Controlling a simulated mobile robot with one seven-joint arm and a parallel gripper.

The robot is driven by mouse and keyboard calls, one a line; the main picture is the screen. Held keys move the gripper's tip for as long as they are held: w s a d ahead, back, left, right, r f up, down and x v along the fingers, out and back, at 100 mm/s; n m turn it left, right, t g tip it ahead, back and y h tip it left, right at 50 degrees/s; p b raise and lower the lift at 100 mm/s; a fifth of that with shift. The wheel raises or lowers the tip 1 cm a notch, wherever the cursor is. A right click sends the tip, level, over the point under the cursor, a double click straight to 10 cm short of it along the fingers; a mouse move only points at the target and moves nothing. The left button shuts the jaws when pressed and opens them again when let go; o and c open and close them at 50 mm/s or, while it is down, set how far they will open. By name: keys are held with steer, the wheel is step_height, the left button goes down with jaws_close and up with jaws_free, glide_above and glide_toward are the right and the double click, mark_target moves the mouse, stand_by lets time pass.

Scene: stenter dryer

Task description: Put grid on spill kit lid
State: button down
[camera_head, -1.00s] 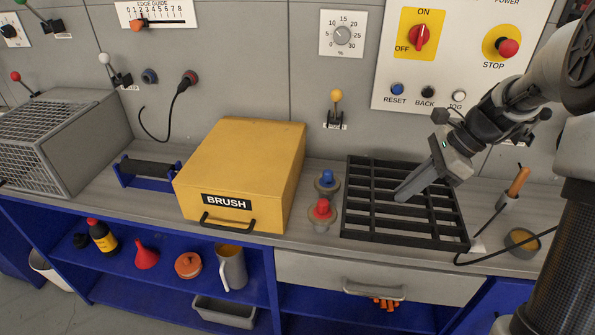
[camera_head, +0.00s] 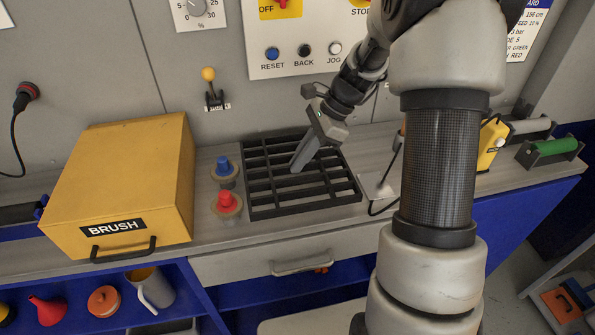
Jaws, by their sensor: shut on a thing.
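The grid (camera_head: 262,199) is a black rectangular frame with several crossing bars. It appears to lie flat on the grey counter, to the right of the blue and red knobs. My gripper (camera_head: 296,167) reaches down from the upper right, its grey fingers at the bars near the grid's middle. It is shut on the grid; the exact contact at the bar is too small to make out. I cannot pick out a spill kit lid for certain in this view.
A yellow BRUSH box (camera_head: 128,178) stands left on the counter (camera_head: 218,236). Blue knob (camera_head: 224,167) and red knob (camera_head: 227,202) sit close beside the grid. A control panel (camera_head: 300,58) is behind. A green roller (camera_head: 556,146) stands far right. My arm hides some counter.

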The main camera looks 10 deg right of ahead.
steer(key=shift+f+b, duration=0.3)
steer(key=shift+f, duration=1.35)
steer(key=shift+f, duration=0.15)
steer(key=c, duration=1.9)
jaws_free()
